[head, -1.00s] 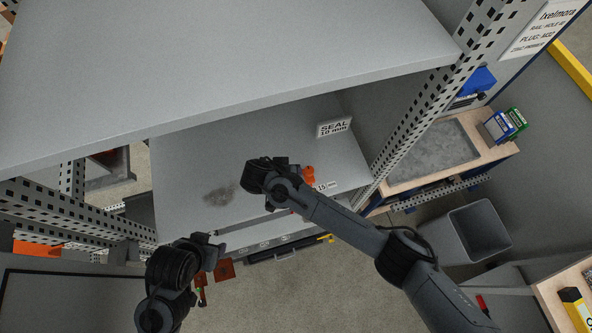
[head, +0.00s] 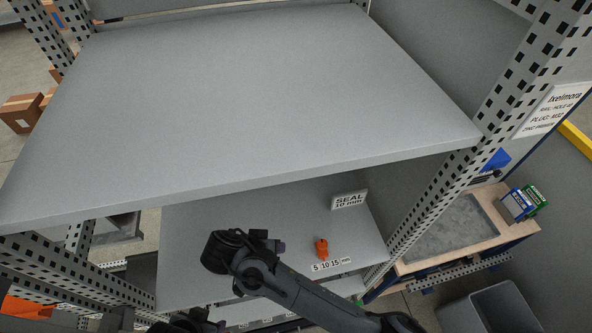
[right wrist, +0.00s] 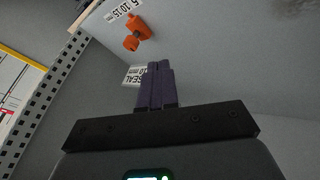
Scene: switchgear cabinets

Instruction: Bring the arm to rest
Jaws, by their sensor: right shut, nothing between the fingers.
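My right gripper (head: 280,246) is over the lower shelf (head: 190,240) in the head view, below the front edge of the upper shelf. In the right wrist view its dark purple fingers (right wrist: 157,68) are together with nothing between them. They are apart from the orange fitting on the shelf. My left arm shows only as dark parts (head: 197,320) at the bottom edge of the head view. The state of its fingers cannot be made out.
The grey upper shelf (head: 250,90) fills the middle. An orange fitting (head: 322,249) stands by a "5 10 15" label (head: 332,264); a "SEAL 10 mm" sign (head: 350,200) is behind. Perforated uprights (head: 515,90) stand at both sides. A grey bin (head: 485,312) is at lower right.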

